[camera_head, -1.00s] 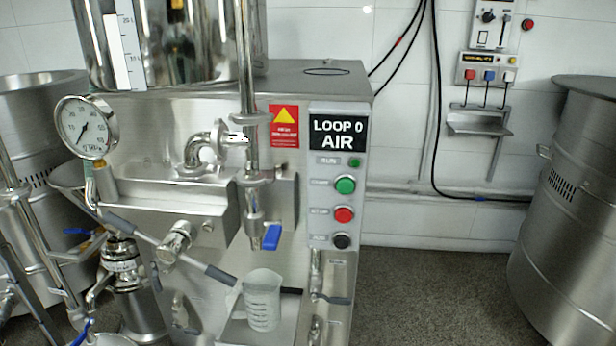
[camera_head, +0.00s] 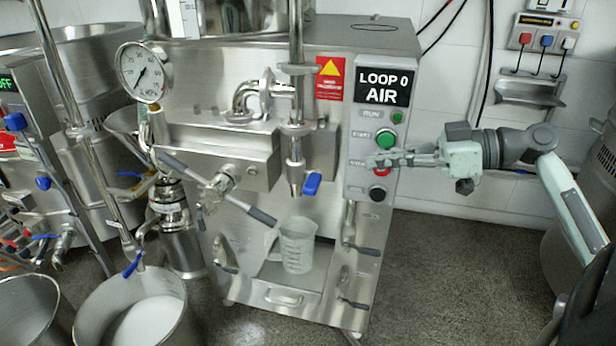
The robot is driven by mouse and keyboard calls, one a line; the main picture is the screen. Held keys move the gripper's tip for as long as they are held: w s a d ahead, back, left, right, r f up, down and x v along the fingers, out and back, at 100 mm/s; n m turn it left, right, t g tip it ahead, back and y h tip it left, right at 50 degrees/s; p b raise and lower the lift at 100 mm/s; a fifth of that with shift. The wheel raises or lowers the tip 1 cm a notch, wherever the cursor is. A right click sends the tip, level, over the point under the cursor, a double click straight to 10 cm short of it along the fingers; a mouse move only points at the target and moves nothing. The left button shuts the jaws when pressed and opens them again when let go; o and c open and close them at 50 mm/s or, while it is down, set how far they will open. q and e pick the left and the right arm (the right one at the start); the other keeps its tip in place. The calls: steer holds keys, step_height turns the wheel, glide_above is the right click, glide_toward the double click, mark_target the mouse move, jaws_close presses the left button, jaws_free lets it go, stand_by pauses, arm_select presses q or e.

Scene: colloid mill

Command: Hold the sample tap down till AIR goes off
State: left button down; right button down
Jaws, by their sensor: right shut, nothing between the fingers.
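The sample tap is a steel pipe end with a blue lever (camera_head: 311,184) on the front of the mill, above a clear measuring jug (camera_head: 297,247). My right gripper (camera_head: 374,160) reaches in from the right, shut and empty. Its fingertips are in front of the button panel, between the green button (camera_head: 385,139) and the red button, which it partly hides. I cannot tell whether it touches the panel. It is to the right of the blue lever and a little above it. My left gripper is out of view.
A black knob (camera_head: 377,194) sits low on the panel. A grey-sleeved bar (camera_head: 218,188) slants across the mill front. A pressure gauge (camera_head: 142,72) is at upper left. A steel pot (camera_head: 130,305) holding something white stands at lower left. Floor right of the mill is clear.

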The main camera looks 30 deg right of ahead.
mark_target(313, 184)
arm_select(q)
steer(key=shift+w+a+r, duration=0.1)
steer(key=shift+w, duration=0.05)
arm_select(e)
steer(key=shift+s+a+r+n, duration=0.15)
steer(key=shift+r+n, duration=0.15)
steer(key=shift+r, duration=0.65)
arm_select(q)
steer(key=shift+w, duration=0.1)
